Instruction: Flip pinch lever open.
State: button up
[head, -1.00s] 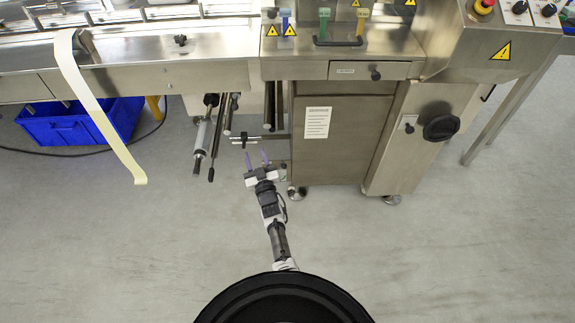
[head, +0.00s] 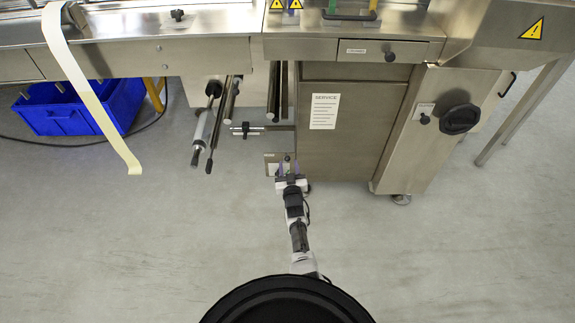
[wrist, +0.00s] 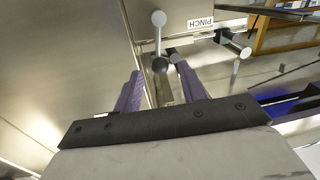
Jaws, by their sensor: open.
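The pinch lever (wrist: 158,42) is a short metal rod with a round silver pivot at its top and a dark ball knob at its lower end. It hangs down beside the white PINCH label (wrist: 200,23) in the wrist view. My gripper (wrist: 160,84) is open, with its purple fingers on either side of the knob in that picture. Whether they touch it I cannot tell. In the head view my gripper (head: 288,170) is at the small metal plate (head: 272,158) by the cabinet's lower left edge, where the lever is too small to make out clearly.
The steel cabinet (head: 345,140) with a SERVICE label stands to the right of my gripper. Rollers and rods (head: 207,125) stick out to the left. A blue crate (head: 80,108) and a hanging film strip (head: 90,90) are farther left. The floor in front is clear.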

aim_at(288, 161)
jog(key=shift+w+a+b, duration=0.15)
jog(key=shift+w+b, duration=0.4)
jog(key=shift+w, duration=0.45)
jog(key=shift+w+a+b, duration=0.1)
jog(key=shift+w+b, duration=0.45)
jog(key=shift+w, duration=0.45)
